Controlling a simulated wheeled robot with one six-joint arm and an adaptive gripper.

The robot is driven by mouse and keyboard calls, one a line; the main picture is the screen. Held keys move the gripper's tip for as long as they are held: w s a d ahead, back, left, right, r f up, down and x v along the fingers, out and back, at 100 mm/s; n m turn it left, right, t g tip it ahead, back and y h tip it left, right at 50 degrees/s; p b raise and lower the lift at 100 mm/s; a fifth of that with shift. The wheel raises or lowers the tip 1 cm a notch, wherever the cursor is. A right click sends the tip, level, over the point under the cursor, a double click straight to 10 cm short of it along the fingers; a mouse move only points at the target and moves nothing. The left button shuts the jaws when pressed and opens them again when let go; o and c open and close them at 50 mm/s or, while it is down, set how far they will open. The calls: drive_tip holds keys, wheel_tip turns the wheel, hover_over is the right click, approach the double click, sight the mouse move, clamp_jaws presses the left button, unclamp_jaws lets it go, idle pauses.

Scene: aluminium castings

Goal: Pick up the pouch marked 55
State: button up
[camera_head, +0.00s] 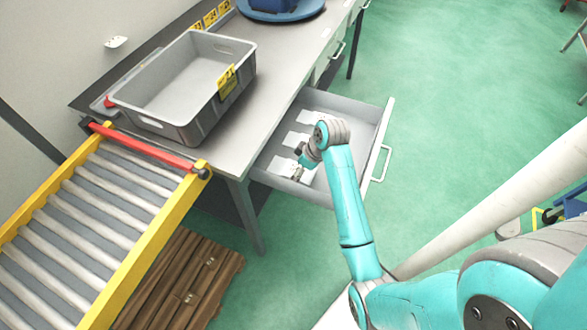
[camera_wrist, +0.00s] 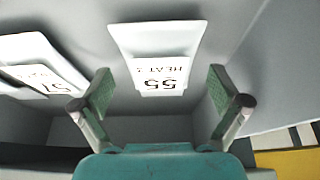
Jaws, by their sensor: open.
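The pouch marked 55 (camera_wrist: 157,52) is a flat white packet with a printed label, which reads upside down in the wrist view. It lies in the open grey drawer (camera_head: 357,106), near a drawer wall. My gripper (camera_wrist: 162,95) is open, with one finger on each side of the pouch's label end in the picture. Nothing is between the fingers that I can see being held, and I cannot tell whether they touch the pouch. In the head view my gripper (camera_head: 298,172) reaches down into the drawer, and the arm partly hides the pouches there.
Drawer walls stand close around my gripper. A grey crate (camera_head: 217,108) stands on the bench above, beside a roller conveyor (camera_head: 95,215).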

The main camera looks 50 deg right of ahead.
drive_tip(key=shift+f, duration=0.25)
idle(0.5)
drive_tip(key=shift+c, duration=0.3)
drive_tip(key=c, duration=1.2)
